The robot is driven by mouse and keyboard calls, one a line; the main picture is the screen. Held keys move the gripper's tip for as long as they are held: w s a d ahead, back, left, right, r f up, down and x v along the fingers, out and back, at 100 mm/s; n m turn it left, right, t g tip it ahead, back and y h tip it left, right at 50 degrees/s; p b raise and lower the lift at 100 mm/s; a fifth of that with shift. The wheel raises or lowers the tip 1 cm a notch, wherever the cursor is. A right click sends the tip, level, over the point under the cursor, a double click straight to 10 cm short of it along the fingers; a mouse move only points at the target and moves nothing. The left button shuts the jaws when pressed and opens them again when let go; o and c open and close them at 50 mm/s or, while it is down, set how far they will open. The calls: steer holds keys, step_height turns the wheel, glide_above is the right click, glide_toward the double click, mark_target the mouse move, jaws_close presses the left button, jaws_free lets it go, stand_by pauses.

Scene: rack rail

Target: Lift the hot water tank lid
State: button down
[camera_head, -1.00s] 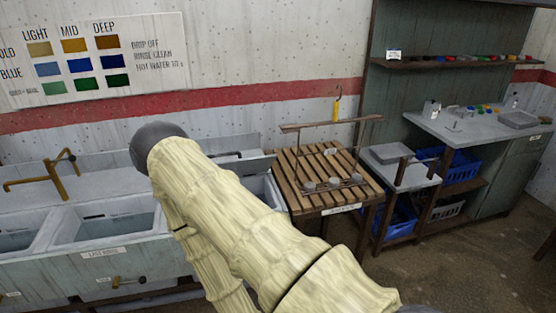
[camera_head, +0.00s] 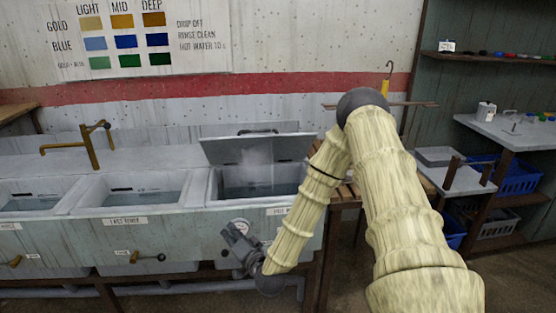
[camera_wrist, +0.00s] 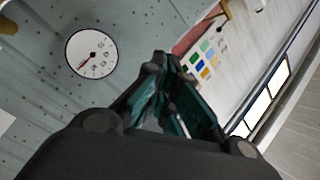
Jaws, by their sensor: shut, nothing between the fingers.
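The hot water tank lid (camera_head: 256,150) stands tilted up at the back of the rightmost basin, with a dark handle near its top edge. The tank (camera_head: 262,190) below it is uncovered, with water inside and what looks like steam above. My gripper (camera_head: 240,240) is in front of the trough's front wall, below and left of the lid and apart from it. The wrist view shows my gripper (camera_wrist: 172,95) with its fingers close together and nothing held.
Two more water basins, including the middle basin (camera_head: 130,190), lie to the left, with a brass tap (camera_head: 88,145) behind. Small valve handles (camera_head: 135,257) stick out of the trough front. A slatted table and a grey counter (camera_head: 510,132) stand to the right.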

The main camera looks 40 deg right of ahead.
steer(key=w+d+r+m+t+h+b, duration=0.2)
steer(key=d+r+m+t+h+b, duration=0.3)
steer(key=d, duration=0.5)
steer(key=m+h+b, duration=0.3)
steer(key=m+h, duration=0.5)
glide_toward(277, 137)
steer(key=p+x, duration=0.1)
steer(key=x, duration=0.6)
steer(key=shift+r, duration=0.15)
